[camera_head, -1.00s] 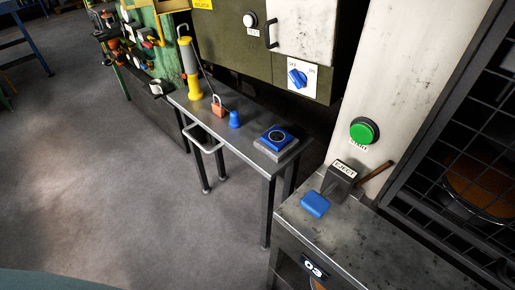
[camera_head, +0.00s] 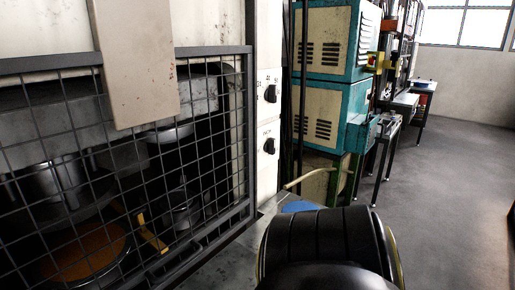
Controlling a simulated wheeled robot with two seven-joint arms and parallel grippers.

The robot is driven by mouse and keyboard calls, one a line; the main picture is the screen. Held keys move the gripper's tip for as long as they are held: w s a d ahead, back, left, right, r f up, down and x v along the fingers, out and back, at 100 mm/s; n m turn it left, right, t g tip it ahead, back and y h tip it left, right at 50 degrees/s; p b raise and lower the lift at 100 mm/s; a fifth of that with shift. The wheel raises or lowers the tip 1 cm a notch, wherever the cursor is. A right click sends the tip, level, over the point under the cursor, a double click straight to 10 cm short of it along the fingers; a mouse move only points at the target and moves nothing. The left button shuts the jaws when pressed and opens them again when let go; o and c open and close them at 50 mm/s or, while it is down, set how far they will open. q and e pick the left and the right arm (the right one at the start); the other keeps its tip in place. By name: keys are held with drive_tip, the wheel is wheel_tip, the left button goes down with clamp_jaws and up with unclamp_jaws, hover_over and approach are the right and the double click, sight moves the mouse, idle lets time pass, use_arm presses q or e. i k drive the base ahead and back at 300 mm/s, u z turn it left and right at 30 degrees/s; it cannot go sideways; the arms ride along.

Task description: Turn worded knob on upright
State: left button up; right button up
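Two black knobs are on a narrow white upright panel right of the mesh cage. The upper knob (camera_head: 270,93) has small marks around it that look like numbers. The lower knob (camera_head: 270,146) has a small label above it that looks like a word, too small to read surely. The exact pointer direction of each knob is too small to tell. Neither gripper shows. A large black rounded part at the bottom centre, likely my own arm, covers the lower middle of the view.
A dark mesh guard (camera_head: 120,170) fills the left, with machinery behind it. A beige plate (camera_head: 135,65) hangs before it. Teal and cream cabinets (camera_head: 322,95) stand right of the panel. A blue round thing (camera_head: 298,206) is partly hidden. Grey floor (camera_head: 450,190) is open at right.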

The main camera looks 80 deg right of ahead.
sight(269, 146)
drive_tip(key=z, duration=3.75)
drive_tip(key=i, duration=0.75)
drive_tip(key=u, duration=2.3)
